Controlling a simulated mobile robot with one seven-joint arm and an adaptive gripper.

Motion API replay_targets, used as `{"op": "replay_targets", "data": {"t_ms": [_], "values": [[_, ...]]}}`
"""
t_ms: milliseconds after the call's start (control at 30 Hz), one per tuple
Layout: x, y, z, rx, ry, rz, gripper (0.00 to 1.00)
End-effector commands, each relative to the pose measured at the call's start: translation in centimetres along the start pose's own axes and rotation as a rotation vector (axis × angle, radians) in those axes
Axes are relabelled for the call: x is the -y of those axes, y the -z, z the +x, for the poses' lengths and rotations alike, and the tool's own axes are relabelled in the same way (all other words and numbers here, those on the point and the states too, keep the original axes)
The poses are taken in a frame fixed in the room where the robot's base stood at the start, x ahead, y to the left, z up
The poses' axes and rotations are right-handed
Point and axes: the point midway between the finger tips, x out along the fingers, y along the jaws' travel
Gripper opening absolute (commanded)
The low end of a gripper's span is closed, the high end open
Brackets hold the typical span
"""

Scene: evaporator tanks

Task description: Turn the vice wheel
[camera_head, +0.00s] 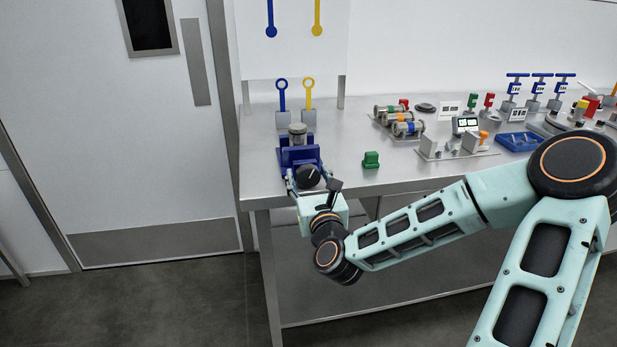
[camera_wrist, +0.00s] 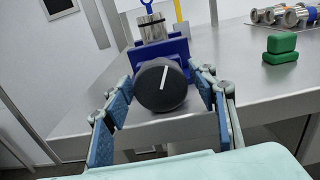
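The vice wheel (camera_wrist: 160,86) is a round black knob with a white line on its face, at the front of the blue vice (camera_head: 298,155). It also shows in the head view (camera_head: 308,176). The vice holds a metal cylinder (camera_wrist: 152,29) upright in its jaws. My gripper (camera_wrist: 161,100) has its two blue-padded fingers spread on either side of the wheel. The fingers look apart from the wheel's sides, though contact on the far edges is hard to tell. The white line tilts slightly right of vertical in the wrist view.
A green block (camera_head: 371,160) stands on the metal table (camera_head: 345,180) right of the vice. Blue and yellow ring-handled tools (camera_head: 282,95) stand behind it. Colored cylinders (camera_head: 400,122), a blue tray (camera_head: 519,141) and several valves lie further right. The table's front edge is below the wheel.

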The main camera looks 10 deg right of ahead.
Motion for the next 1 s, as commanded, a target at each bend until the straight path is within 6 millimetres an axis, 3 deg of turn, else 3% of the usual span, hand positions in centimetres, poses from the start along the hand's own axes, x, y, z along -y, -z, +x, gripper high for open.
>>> {"op": "replay_targets", "data": {"t_ms": [300, 467, 800, 1000], "values": [[0.01, 0.02, -0.02, 0.0, 0.0, 0.0, 0.18], [-0.05, -0.01, -0.02, -0.001, -0.001, -0.056, 0.18], [-0.1, 0.08, -0.04, -0.002, 0.0, -0.376, 0.18], [-0.07, 0.14, -0.04, -0.002, 0.001, -0.419, 0.18]]}}
